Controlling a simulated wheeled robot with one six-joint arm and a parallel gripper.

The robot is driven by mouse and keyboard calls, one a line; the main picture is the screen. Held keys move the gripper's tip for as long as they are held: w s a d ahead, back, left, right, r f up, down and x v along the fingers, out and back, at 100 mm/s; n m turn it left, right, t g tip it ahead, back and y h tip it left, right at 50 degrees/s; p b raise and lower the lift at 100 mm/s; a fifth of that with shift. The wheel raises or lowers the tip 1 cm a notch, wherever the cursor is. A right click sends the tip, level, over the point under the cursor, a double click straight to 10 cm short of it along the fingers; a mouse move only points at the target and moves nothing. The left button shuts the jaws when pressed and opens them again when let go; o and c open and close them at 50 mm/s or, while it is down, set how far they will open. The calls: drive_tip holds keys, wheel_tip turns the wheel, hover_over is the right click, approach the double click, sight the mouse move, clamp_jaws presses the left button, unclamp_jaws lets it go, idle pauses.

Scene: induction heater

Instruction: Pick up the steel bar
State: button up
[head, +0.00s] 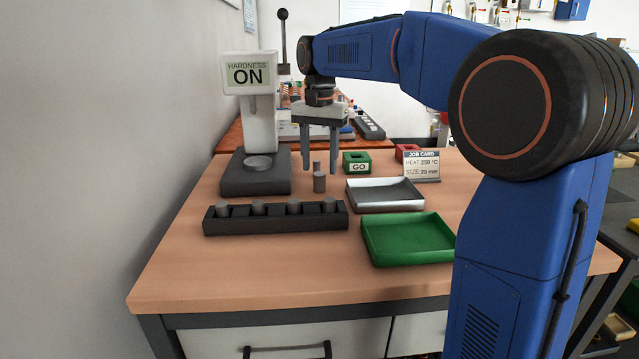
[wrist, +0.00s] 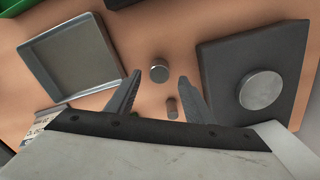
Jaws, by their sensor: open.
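Two small grey metal cylinders stand on the wooden table below my gripper. The nearer, wider one (head: 319,183) shows a bright round top in the wrist view (wrist: 160,71), between the two fingertips in the picture. The smaller one (head: 316,166) is just behind it and shows in the wrist view (wrist: 171,107) closer to the gripper body. I cannot tell which of them is the steel bar. My gripper (head: 320,170) points down over them, open and empty, with its fingers (wrist: 160,75) apart.
A black rack (head: 275,226) with several grey cylinders stands in front. The hardness tester (head: 248,112), reading ON, is at left. A metal tray (head: 384,208), a green tray (head: 375,257), a green GO box (head: 356,168) and a job card (head: 421,170) are at right.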

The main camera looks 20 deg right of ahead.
sight(319, 174)
drive_tip(key=shift+s+a+f, duration=0.1)
drive_tip(key=shift+s+f, duration=0.05)
drive_tip(key=shift+f, duration=0.95)
drive_tip(key=shift+s+f, duration=0.1)
drive_tip(key=shift+f, duration=1)
clamp_jaws()
